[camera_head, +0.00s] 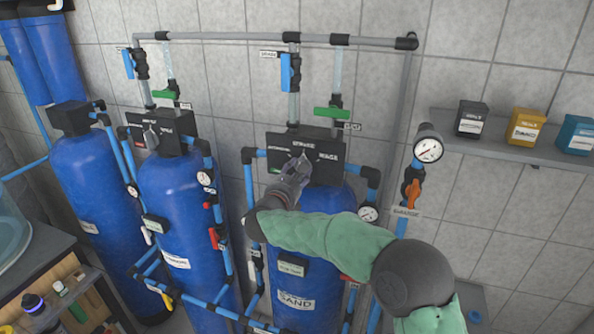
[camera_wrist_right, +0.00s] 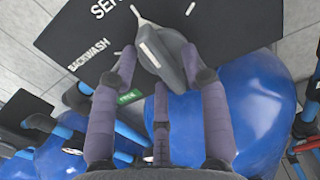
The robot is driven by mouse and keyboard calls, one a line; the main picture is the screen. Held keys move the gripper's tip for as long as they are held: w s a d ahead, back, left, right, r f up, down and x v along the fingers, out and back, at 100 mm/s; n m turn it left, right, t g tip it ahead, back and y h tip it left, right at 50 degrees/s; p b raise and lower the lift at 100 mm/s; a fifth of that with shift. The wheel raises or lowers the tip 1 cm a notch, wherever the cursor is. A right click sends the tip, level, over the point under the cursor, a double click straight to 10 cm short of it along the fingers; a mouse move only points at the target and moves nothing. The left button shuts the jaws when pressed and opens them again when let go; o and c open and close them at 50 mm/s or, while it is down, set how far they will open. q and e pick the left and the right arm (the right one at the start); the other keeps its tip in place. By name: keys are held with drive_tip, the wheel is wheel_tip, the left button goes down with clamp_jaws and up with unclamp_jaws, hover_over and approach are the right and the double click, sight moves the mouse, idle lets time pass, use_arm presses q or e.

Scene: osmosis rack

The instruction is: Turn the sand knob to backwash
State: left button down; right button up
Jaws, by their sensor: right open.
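The sand knob (camera_wrist_right: 165,48) is a grey pointed handle with a white mark on a black control panel (camera_wrist_right: 85,38). In the right wrist view, its narrow end points up and left, near the partly visible "SER" lettering; "BACKWASH" is printed at the panel's lower left. In the head view the panel (camera_head: 325,160) tops the blue sand tank (camera_head: 325,200), labelled SAND. My right gripper (camera_wrist_right: 160,68) is open, with fingers on both sides of the knob and a third below it. Whether they touch it is unclear. It also shows at the knob in the head view (camera_head: 294,172). My left gripper is out of view.
Pipes and green-handled valves (camera_head: 333,113) rise above the panel. A pressure gauge (camera_head: 428,149) and orange valve (camera_head: 412,193) stand to the right. Another blue tank with a similar panel (camera_head: 165,130) stands to the left. A shelf (camera_head: 500,150) holds several small boxes.

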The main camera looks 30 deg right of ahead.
clamp_jaws()
idle(0.3)
drive_tip(key=shift+d+f+n+b, duration=0.1)
drive_tip(key=shift+n+b, duration=1.4)
drive_tip(key=shift+n, duration=1.45)
drive_tip(key=shift+f+n+b, duration=0.1)
drive_tip(key=shift+n+b, duration=1.4)
drive_tip(key=shift+n, duration=1.45)
drive_tip(key=shift+s, duration=0.1)
